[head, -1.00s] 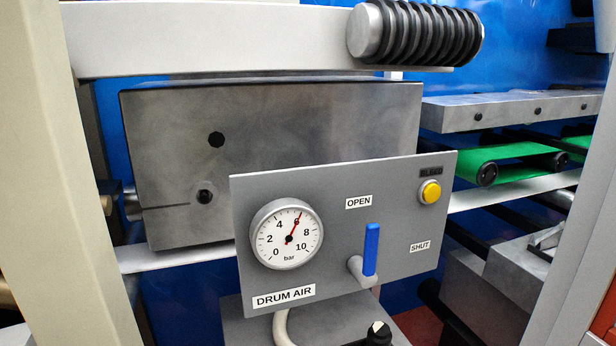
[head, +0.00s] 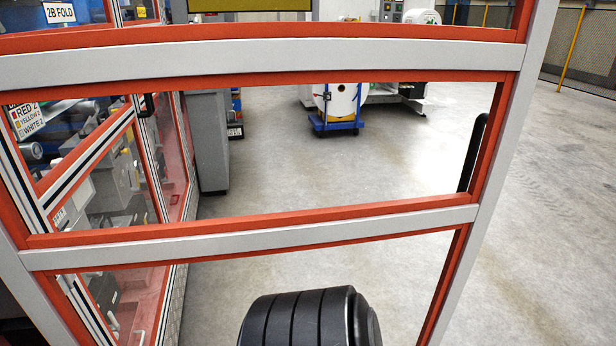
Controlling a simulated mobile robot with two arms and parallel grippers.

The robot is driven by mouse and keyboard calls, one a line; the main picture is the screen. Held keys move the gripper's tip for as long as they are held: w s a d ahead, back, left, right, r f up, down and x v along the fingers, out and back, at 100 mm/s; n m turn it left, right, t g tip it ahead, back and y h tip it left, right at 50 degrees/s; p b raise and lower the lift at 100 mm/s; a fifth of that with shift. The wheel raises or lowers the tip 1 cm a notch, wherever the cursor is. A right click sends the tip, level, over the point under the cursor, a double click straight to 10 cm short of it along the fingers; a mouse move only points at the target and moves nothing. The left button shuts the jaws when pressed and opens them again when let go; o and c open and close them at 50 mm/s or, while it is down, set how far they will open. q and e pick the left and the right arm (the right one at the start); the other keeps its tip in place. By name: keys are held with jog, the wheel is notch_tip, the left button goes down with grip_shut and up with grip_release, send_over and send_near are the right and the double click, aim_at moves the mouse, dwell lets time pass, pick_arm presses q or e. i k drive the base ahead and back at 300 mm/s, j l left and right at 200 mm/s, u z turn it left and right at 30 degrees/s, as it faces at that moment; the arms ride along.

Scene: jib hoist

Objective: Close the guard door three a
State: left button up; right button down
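A guard door (head: 250,232) with a grey and orange-red frame and clear panes fills the middle of the head view, close in front of me. It appears to stand swung out from the machine line at the left, over the open floor. A black upright handle (head: 473,152) is on its right side. Neither of my grippers shows in the view.
A grey cabinet (head: 206,140) stands behind the door. A white roll on a blue cart (head: 338,108) stands farther back. The concrete floor (head: 560,220) at right is clear.

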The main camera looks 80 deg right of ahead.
aim_at(59, 67)
jog(key=k+l+u, duration=0.1)
jog(key=k+l, duration=0.15)
jog(key=k, duration=0.25)
jog(key=k+l+u, duration=0.15)
jog(key=k, duration=0.35)
jog(key=k+l+u, duration=0.1)
jog(key=k, duration=0.4)
jog(key=k+l+u, duration=0.1)
jog(key=k, duration=0.4)
jog(key=k+l+u, duration=0.15)
jog(key=k+l, duration=0.15)
jog(key=l, duration=0.2)
jog(key=k+l+u, duration=0.1)
jog(key=k+l, duration=0.2)
jog(key=l, duration=0.2)
jog(key=k+l+u, duration=0.15)
jog(key=k+l, duration=0.2)
jog(key=l+u, duration=0.25)
jog(key=l, duration=2.05)
